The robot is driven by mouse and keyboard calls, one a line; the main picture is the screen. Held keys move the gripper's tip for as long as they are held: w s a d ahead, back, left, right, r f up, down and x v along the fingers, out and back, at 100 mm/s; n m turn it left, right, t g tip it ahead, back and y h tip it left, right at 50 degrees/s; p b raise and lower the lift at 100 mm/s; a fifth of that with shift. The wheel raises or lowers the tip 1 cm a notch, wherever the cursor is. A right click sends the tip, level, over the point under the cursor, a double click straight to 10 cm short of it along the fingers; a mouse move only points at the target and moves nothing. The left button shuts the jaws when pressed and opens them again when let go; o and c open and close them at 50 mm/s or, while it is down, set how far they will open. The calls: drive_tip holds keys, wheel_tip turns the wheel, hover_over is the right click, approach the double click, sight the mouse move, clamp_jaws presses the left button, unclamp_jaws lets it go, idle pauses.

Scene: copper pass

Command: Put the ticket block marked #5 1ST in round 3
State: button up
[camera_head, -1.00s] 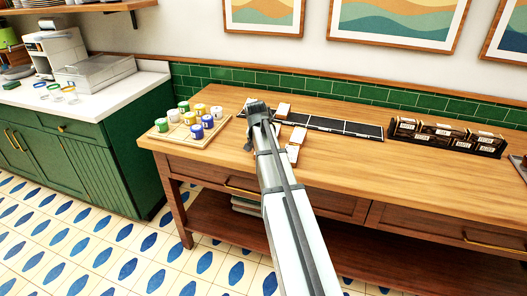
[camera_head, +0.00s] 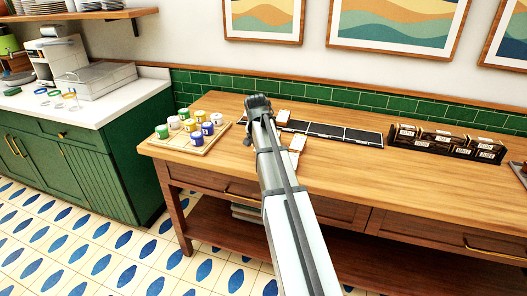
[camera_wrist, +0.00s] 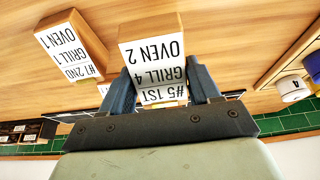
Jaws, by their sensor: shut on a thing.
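The ticket block marked #5 1ST, GRILL 4, OVEN 2 (camera_wrist: 158,65) is white-faced with wooden sides. In the wrist view it sits between the two fingers of my gripper (camera_wrist: 160,88), which is shut on it. In the head view my gripper (camera_head: 258,112) is above the table's left half, and the held block is hidden there. A black strip with several panels (camera_head: 330,132) lies right of my gripper; no round numbers are readable. A second block marked #1 2ND, GRILL 1, OVEN 1 (camera_wrist: 70,52) lies on the table; it also shows in the head view (camera_head: 297,143).
Another pale block (camera_head: 284,116) lies at the strip's left end. A wooden tray of coloured cups (camera_head: 190,145) is left of my gripper. A dark rack of labelled blocks (camera_head: 447,142) stands at the right. The table's front middle (camera_head: 370,170) is clear.

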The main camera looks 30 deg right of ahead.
wheel_tip(320, 180, up, 4)
drive_tip(key=shift+f, duration=0.1)
drive_tip(key=shift+r, duration=0.35)
drive_tip(key=shift+s+d+r, duration=0.1)
drive_tip(key=shift+d+r, duration=0.1)
drive_tip(key=shift+d, duration=0.15)
drive_tip(key=w+d+m+g, duration=0.1)
drive_tip(key=w+d+m, duration=0.1)
drive_tip(key=d, duration=1.3)
drive_tip(key=w+d+m, duration=0.1)
drive_tip(key=w+d, duration=0.1)
drive_tip(key=d, duration=1.3)
drive_tip(key=w+d+n, duration=0.3)
drive_tip(key=w+d, duration=0.1)
drive_tip(key=w, duration=0.4)
drive_tip(key=shift+t, duration=0.4)
drive_tip(key=shift+s+f, duration=0.1)
drive_tip(key=shift+f, duration=4.25)
drive_tip(key=shift+f, duration=0.1)
